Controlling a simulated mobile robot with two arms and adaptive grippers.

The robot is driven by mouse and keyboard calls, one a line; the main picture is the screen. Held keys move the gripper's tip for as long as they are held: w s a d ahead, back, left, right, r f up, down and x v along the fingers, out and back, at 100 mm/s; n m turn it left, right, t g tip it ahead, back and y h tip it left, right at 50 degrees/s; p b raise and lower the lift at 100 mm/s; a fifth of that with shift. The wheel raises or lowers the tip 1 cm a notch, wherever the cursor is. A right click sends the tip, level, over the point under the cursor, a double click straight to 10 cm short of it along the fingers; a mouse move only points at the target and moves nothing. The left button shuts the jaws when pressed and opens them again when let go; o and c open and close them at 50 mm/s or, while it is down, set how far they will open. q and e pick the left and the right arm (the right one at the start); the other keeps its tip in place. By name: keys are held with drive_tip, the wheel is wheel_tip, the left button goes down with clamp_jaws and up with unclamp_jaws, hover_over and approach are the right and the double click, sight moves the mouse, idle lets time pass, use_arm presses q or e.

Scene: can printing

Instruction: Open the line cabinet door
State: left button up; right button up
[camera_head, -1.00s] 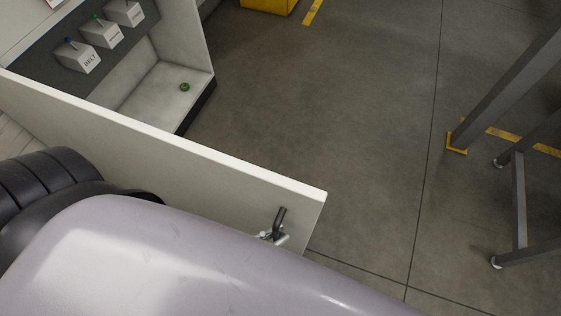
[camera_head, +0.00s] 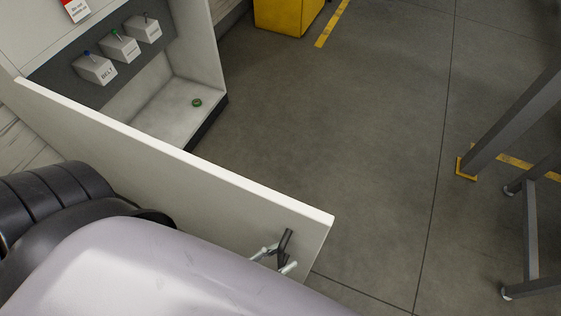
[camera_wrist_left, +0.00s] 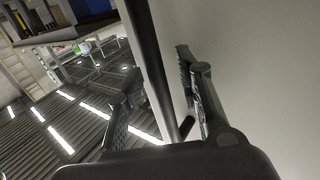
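The line cabinet door (camera_head: 190,170) is a white panel standing wide open, swung out from the cabinet (camera_head: 208,45). Its dark bar handle (camera_head: 287,238) is near the free end. My left gripper (camera_head: 277,259) is at the handle, with its fingertips apart on either side of it. In the left wrist view the handle bar (camera_wrist_left: 152,60) runs between the two fingers of my left gripper (camera_wrist_left: 160,85). A gap shows between the bar and the right-hand finger. My arm hides the lower part of the door. My right gripper is not in view.
Inside the cabinet are small labelled switch boxes (camera_head: 120,48) and a green ring-like item (camera_head: 197,102) on its floor. A yellow box (camera_head: 285,15) stands at the back. A grey metal frame (camera_head: 530,230) stands at the right. The floor between is clear.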

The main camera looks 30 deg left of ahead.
use_arm(q)
drive_tip(key=v, duration=1.2)
drive_tip(key=shift+f, duration=0.1)
drive_tip(key=w+a+f+n+g+y, duration=0.1)
drive_tip(key=a+f+g+y, duration=0.25)
drive_tip(key=f, duration=1.05)
drive_tip(key=w+a+f+n+g+y, duration=0.1)
drive_tip(key=a+f+g+y, duration=0.3)
drive_tip(key=f, duration=0.9)
drive_tip(key=s+f+n+g+y, duration=0.1)
drive_tip(key=s+f+g, duration=0.6)
drive_tip(key=f, duration=0.2)
drive_tip(key=shift+d+n, duration=0.3)
drive_tip(key=shift+d, duration=0.05)
drive_tip(key=shift+f+y, duration=0.1)
drive_tip(key=shift+y, duration=0.15)
